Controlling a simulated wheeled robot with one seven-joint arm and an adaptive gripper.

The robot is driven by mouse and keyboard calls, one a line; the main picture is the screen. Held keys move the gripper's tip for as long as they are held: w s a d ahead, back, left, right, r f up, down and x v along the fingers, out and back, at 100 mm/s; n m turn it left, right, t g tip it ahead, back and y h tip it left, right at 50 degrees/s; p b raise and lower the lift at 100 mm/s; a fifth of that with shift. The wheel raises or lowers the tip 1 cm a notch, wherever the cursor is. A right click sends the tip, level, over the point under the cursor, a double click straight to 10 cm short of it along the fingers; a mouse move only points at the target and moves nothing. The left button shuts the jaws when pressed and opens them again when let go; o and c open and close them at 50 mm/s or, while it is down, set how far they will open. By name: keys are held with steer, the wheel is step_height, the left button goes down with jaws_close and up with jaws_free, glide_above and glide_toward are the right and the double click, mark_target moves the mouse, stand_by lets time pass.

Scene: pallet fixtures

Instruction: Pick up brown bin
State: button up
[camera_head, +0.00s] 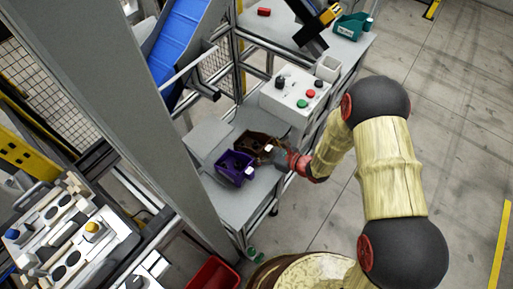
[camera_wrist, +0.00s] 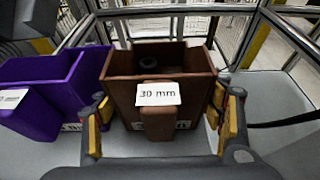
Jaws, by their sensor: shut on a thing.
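The brown bin (camera_head: 252,143) stands on a grey shelf in the head view, beside a purple bin (camera_head: 235,167). In the wrist view the brown bin (camera_wrist: 197,97) is straight ahead, with a white "30 mm" label on its front and a dark ring-like part inside. My gripper (camera_head: 280,155) is at the bin's near end. In the wrist view my gripper (camera_wrist: 162,128) has one yellow-padded finger on each side of the bin's narrow front part, and it is shut on the bin. I cannot tell whether the bin's base touches the shelf.
The purple bin (camera_wrist: 65,82) is close on the left in the wrist view. The shelf (camera_wrist: 270,85) is bare to the right. A control box with coloured buttons (camera_head: 299,99) stands behind the bins. A grey post (camera_head: 130,110) rises at left. A red bin (camera_head: 214,273) is low in front.

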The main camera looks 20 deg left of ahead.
step_height(320, 180, up, 15)
steer(key=p, duration=0.6)
steer(key=shift+p, duration=0.35)
stand_by(0.7)
